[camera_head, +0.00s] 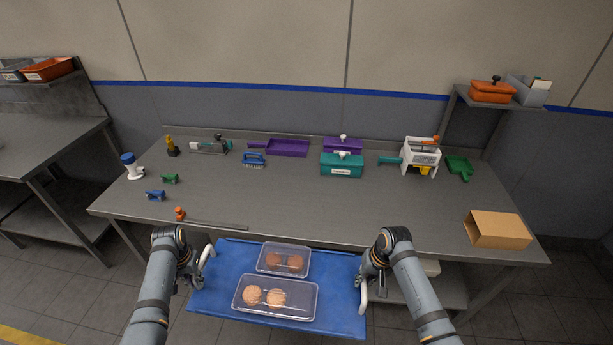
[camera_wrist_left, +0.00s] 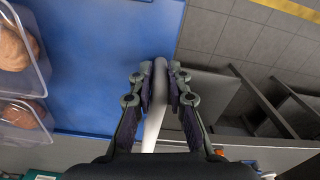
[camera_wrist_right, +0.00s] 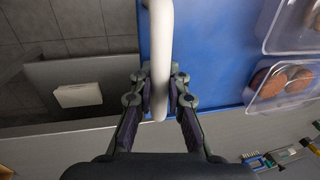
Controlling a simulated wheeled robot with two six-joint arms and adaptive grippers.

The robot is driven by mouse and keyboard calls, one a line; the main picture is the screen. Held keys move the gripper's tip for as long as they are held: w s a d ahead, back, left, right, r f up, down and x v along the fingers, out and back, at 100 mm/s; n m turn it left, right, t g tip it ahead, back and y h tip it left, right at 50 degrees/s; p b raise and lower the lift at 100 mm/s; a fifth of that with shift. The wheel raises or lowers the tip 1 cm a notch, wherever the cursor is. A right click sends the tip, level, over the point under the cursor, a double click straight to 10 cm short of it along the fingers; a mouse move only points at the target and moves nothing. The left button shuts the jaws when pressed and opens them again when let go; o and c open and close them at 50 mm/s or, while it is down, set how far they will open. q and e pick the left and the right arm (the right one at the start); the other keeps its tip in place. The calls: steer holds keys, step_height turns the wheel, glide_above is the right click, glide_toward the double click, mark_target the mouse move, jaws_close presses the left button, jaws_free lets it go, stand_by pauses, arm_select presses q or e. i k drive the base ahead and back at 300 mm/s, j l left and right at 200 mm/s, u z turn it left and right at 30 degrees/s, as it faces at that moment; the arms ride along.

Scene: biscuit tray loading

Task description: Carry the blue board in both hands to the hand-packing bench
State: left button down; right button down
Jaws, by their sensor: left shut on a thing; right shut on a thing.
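The blue board (camera_head: 220,287) is held in front of the grey bench (camera_head: 300,215), below its front edge in the head view. Two clear trays with round biscuits sit on it, a smaller far tray (camera_head: 283,259) and a larger near tray (camera_head: 275,297). My left gripper (camera_wrist_left: 160,85) is shut on the board's white left handle (camera_wrist_left: 154,130). My right gripper (camera_wrist_right: 160,92) is shut on the white right handle (camera_wrist_right: 161,40). The blue surface also shows in the left wrist view (camera_wrist_left: 105,60) and the right wrist view (camera_wrist_right: 210,50).
The bench's front middle is mostly clear, with a thin rod (camera_head: 215,224) at front left and an open cardboard box (camera_head: 497,230) at front right. Teal and purple boxes, brushes, a purple dustpan (camera_head: 288,148) and a white rack (camera_head: 421,156) line the back. Another bench (camera_head: 45,140) stands left.

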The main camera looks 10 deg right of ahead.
mark_target(273, 201)
steer(key=i, duration=1.4)
